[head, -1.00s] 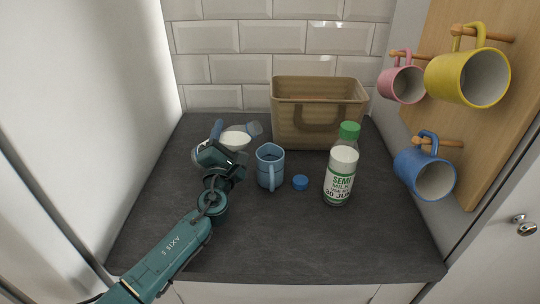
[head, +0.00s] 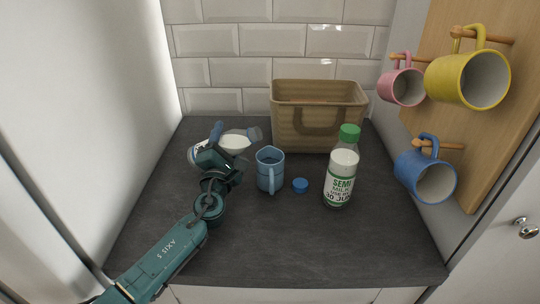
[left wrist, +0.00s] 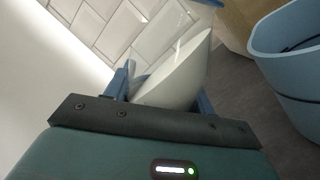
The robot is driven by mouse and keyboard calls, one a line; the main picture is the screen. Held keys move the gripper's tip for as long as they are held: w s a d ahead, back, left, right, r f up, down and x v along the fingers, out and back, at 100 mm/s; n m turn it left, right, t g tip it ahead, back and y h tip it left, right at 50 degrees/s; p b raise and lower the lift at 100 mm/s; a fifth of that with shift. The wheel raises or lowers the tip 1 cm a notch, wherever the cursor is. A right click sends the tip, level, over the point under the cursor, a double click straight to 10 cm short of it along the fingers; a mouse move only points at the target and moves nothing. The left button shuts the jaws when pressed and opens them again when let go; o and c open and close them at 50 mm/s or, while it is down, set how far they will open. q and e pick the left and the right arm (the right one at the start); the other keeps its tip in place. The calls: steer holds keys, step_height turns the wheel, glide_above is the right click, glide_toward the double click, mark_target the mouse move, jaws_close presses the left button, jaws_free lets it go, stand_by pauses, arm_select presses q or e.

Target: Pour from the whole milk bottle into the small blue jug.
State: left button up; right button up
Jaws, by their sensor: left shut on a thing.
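My left gripper (head: 235,134) is shut on a white bottle (head: 234,143), which it holds tilted well over, left of the small jug. A labelled part of the bottle shows left of the gripper; its mouth is not clear. In the left wrist view the bottle (left wrist: 175,72) is plain white between the blue fingers. The small blue jug (head: 270,172) stands upright on the worktop, handle toward me; its rim and side also show in the left wrist view (left wrist: 292,65). I see no stream of milk. A blue cap (head: 300,185) lies right of the jug. My right gripper is out of view.
A semi milk bottle (head: 341,178) with a green cap stands right of the blue cap. A tan basket (head: 290,128) is behind. Pink (head: 401,86), yellow (head: 468,80) and blue (head: 427,177) mugs hang at the right. The worktop's front (head: 310,245) is clear.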

arm_select(q)
steer(key=shift+a+r+m, duration=0.1)
steer(key=shift+r+m, duration=0.15)
steer(key=shift+m, duration=0.45)
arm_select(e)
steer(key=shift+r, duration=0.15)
arm_select(q)
steer(key=shift+a+r+m+h, duration=0.15)
steer(key=shift+m+h, duration=0.35)
steer(key=shift+m, duration=0.3)
steer(key=shift+r, duration=0.15)
steer(key=shift+d+r+m+p, duration=0.15)
steer(key=shift+d+m+p, duration=0.05)
steer(key=shift+m+p, duration=0.2)
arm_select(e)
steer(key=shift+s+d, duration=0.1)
arm_select(q)
steer(key=shift+r, duration=0.1)
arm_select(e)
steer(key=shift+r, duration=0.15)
arm_select(q)
steer(key=shift+d+r+m+h+p, duration=0.3)
steer(key=shift+m+h+p, duration=0.1)
steer(key=shift+m+p, duration=0.3)
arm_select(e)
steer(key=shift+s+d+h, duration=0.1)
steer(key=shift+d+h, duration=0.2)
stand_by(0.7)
